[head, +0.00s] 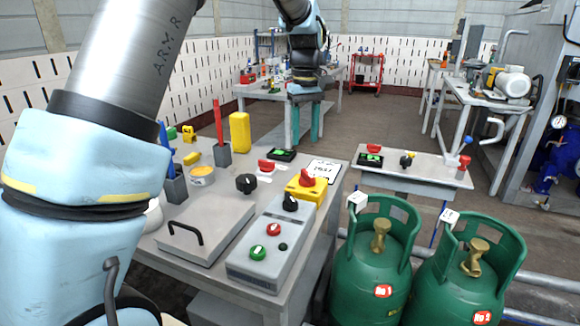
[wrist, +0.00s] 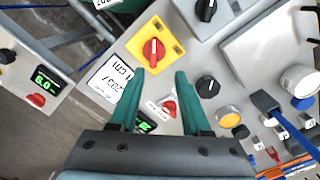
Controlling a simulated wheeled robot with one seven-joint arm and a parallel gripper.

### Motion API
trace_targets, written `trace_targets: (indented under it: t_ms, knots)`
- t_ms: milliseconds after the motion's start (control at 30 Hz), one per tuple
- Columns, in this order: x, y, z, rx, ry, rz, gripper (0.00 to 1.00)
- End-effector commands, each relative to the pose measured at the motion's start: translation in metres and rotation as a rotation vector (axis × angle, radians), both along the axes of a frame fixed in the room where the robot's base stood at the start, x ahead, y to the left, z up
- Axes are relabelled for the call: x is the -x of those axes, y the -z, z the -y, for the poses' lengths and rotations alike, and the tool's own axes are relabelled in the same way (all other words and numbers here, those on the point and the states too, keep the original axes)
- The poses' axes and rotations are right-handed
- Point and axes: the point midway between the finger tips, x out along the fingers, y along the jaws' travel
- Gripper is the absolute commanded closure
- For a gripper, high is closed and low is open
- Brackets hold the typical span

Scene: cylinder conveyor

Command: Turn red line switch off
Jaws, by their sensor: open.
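My gripper (head: 303,143) points down above the far side of the control table in the head view. In the wrist view its two teal fingers (wrist: 160,73) are apart, with nothing held between them. A small red switch (wrist: 169,107) with a white label shows between the fingers; it also shows in the head view (head: 266,165). A red rotary knob on a yellow plate (wrist: 153,51) lies just past the fingertips, and it also shows in the head view (head: 306,180). I cannot tell which red control is the red line switch.
A grey box with red and green buttons (head: 265,245) and a lidded panel with a handle (head: 200,230) stand at the table's front. A black knob (head: 246,183) is near the red controls. A yellow block (head: 240,132) stands behind. Green gas cylinders (head: 372,270) stand right.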

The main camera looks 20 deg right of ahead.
Motion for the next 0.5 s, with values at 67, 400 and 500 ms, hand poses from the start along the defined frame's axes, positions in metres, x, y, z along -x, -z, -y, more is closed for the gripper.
trace_targets:
  t_ms: [67,400,500]
  knots:
    - [0.003,0.001,0.013,-0.003,-0.001,-0.001,0.53]
    - [0.005,0.039,0.015,-0.008,-0.004,-0.005,0.53]
    - [0.005,0.058,0.015,-0.008,-0.004,-0.004,0.53]
